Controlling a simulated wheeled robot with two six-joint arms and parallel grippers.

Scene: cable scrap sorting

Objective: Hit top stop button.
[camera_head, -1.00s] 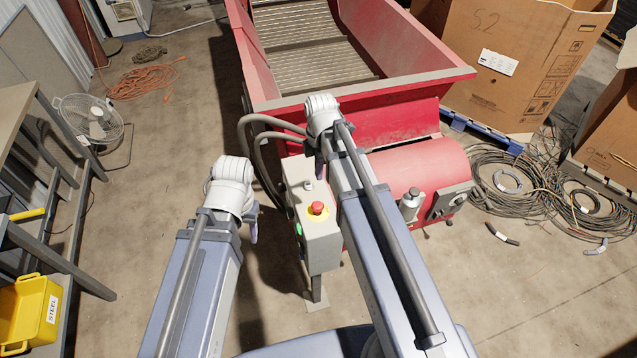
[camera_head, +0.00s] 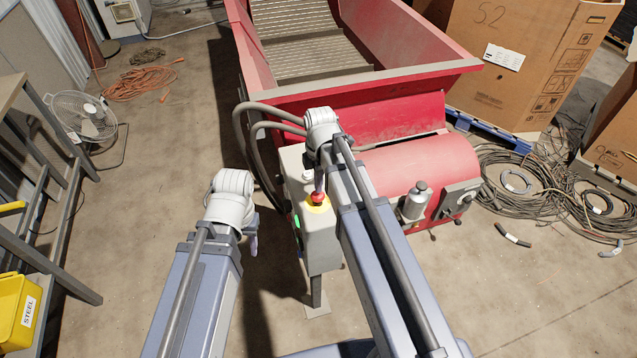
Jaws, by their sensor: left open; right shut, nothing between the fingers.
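The stop button (camera_head: 317,198) is a red mushroom head on a yellow ring, on the sloped top face of a grey control box (camera_head: 321,242) in the middle. My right gripper (camera_head: 319,183) is shut and empty.
The box stands on a post in front of a red machine with a hopper (camera_head: 365,88). Grey hoses (camera_head: 243,125) loop beside the box. A green button (camera_head: 297,221) is on its left side. A fan (camera_head: 84,117), a yellow bin (camera_head: 18,311), cable coils (camera_head: 530,190) and cartons lie further out.

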